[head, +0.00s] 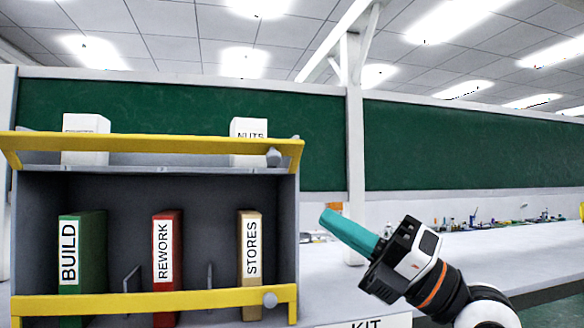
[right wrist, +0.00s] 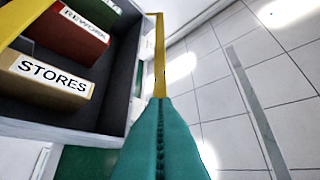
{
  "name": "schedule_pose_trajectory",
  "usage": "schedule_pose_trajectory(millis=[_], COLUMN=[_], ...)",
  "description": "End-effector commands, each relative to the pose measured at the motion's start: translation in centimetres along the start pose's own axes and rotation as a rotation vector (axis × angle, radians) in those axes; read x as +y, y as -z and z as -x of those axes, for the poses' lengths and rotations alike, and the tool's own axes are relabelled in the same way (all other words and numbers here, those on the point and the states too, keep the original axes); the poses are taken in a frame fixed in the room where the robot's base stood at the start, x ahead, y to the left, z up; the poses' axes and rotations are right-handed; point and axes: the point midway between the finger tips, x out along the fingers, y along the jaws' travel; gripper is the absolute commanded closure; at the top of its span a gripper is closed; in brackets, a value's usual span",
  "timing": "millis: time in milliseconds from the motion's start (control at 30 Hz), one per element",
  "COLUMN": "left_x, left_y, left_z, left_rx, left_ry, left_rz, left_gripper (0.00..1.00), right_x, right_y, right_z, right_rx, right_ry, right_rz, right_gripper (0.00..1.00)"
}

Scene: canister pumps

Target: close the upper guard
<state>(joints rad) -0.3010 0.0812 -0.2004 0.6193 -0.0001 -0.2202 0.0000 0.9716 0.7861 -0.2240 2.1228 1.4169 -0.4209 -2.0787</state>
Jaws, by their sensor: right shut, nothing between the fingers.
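The upper guard (head: 150,145) is a yellow bar with short side arms, spanning the top front of a grey shelf unit (head: 120,185). It looks raised and sticking out toward me, with the compartment below it uncovered. It also shows in the right wrist view (right wrist: 159,60), running away just past my fingertips. My right gripper (head: 326,217) has teal fingers, shut and empty. In the head view it is right of the unit and lower than the upper guard. In the right wrist view its fingertips (right wrist: 160,102) overlap the guard's near end; I cannot tell whether they touch. My left gripper is not in view.
A lower yellow guard (head: 130,303) crosses in front of green, red and tan binders (head: 250,285). White boxes (head: 249,127) stand on top of the unit. A label reading KIT (head: 366,323) is at the bottom edge. The white bench (head: 470,255) to the right is largely clear.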

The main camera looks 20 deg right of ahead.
Motion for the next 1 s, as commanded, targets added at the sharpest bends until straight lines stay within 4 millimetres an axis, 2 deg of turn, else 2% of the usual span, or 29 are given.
schedule_pose_trajectory(millis=[33,200,333,400,600,1000], left_x=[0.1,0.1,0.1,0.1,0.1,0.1], left_y=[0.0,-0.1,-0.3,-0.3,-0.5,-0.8], left_z=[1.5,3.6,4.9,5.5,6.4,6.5], left_rx=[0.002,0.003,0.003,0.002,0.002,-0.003], left_ry=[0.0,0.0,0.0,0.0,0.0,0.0], left_rz=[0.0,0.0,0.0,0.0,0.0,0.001], left_gripper=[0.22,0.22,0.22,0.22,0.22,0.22], right_x=[-0.6,-0.6,-0.5,-0.3,-0.1,0.1], right_y=[0.4,0.4,0.3,1.4,2.7,2.9], right_z=[-1.6,-5.3,-7.8,-8.5,-9.8,-9.9], right_rx=[0.0,0.0,0.0,0.003,0.002,0.001], right_ry=[0.006,0.005,0.003,-0.001,-0.002,-0.001], right_rz=[-0.006,-0.006,-0.005,-0.003,-0.001,0.0], right_gripper=[1.0,1.0,1.0,1.0,1.0,1.0])
